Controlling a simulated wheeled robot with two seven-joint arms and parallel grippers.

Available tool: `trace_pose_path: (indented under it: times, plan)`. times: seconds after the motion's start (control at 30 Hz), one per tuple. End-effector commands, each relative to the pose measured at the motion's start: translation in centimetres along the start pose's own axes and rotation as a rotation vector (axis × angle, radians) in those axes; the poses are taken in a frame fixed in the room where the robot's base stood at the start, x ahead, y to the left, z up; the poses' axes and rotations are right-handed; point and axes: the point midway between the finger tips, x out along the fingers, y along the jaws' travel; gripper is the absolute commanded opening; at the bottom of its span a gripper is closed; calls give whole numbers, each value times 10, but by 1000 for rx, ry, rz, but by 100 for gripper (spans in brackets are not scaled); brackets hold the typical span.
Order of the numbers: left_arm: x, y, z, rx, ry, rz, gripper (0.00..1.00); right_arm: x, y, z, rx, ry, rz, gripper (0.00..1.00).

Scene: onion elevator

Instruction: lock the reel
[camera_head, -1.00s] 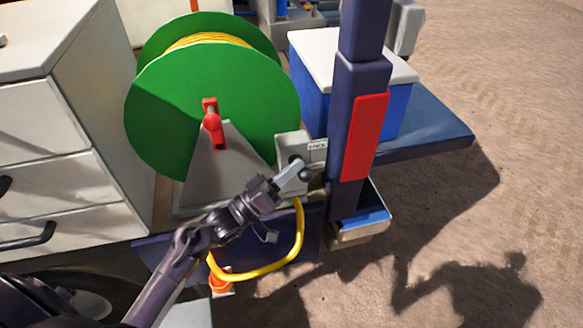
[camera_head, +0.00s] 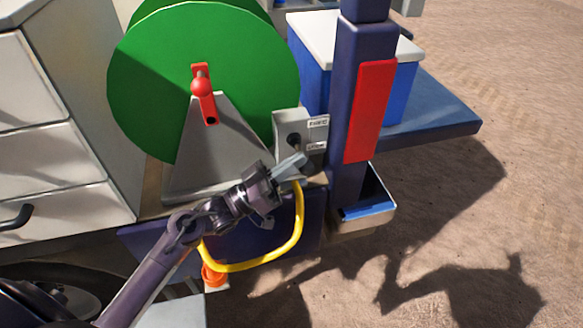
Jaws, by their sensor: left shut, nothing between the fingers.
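The green reel (camera_head: 255,75) stands on a grey triangular stand (camera_head: 215,155), with a red crank handle (camera_head: 204,92) on its face. A grey lock box (camera_head: 290,125) with a dark round knob (camera_head: 294,140) and two small labels (camera_head: 318,122) sits right of the stand. My left gripper (camera_head: 300,160) is shut and empty. Its fingertips are just below the knob, in front of the box's lower part; I cannot tell whether they touch it. A yellow hose (camera_head: 298,225) loops down below the gripper. My right gripper is not in view.
A dark post with a red panel (camera_head: 370,110) stands right of the lock box. A blue box with a white lid (camera_head: 312,70) is behind it, and a small tray (camera_head: 365,210) is at its foot. White drawers (camera_head: 60,150) stand at left. Sandy ground is open at right.

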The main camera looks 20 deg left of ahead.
Motion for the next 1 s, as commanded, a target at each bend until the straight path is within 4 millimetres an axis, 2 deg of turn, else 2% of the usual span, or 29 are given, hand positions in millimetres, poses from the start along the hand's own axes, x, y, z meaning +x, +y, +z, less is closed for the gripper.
trace_pose_path:
  times: [0.03,0.2,0.33,0.47,0.6,1.0]
  plan:
    - [-7,-3,13,39,-3,25,0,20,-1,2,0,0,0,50]
    - [-14,-4,23,166,-1,98,0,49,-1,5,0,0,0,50]
    - [-17,-6,29,248,-1,146,0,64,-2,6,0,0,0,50]
    - [-19,-8,33,312,-1,183,0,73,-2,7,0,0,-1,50]
    - [-21,-10,36,306,1,178,0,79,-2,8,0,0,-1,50]
    - [-23,-12,39,304,0,176,0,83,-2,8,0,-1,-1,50]
